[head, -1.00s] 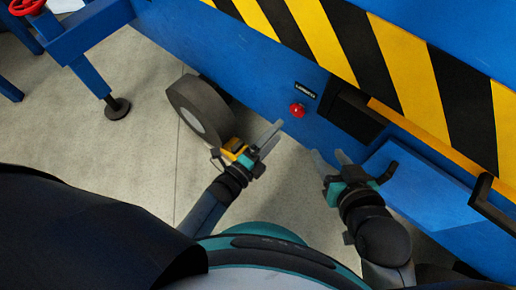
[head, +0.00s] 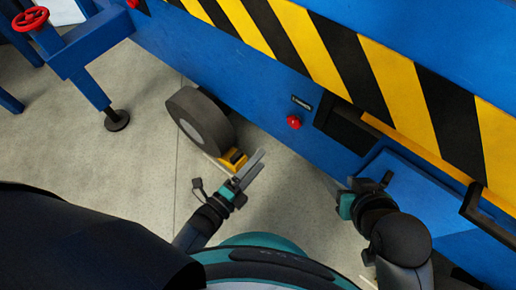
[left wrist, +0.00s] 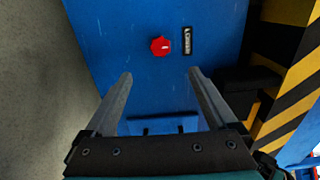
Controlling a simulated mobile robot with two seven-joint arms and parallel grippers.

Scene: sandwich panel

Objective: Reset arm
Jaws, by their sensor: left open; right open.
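My left gripper (head: 254,165) is in the lower middle of the head view, open and empty, in front of the blue machine. In the left wrist view its two fingers (left wrist: 160,85) stand apart with nothing between them. My right gripper (head: 338,187) is to the right of it, open, its fingers partly hidden and small in the picture. A red button (head: 294,122) is on the blue panel (head: 270,90), beside a small dark label. The button also shows in the left wrist view (left wrist: 160,46), beyond the fingertips and apart from them.
A grey wheel with a yellow part (head: 201,121) stands close to my left gripper. A dark recess (head: 345,125), a blue ledge (head: 415,190) and a black handle (head: 483,210) are at the right. A red handwheel (head: 30,19) is far left. Bare floor (head: 80,160) lies at the left.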

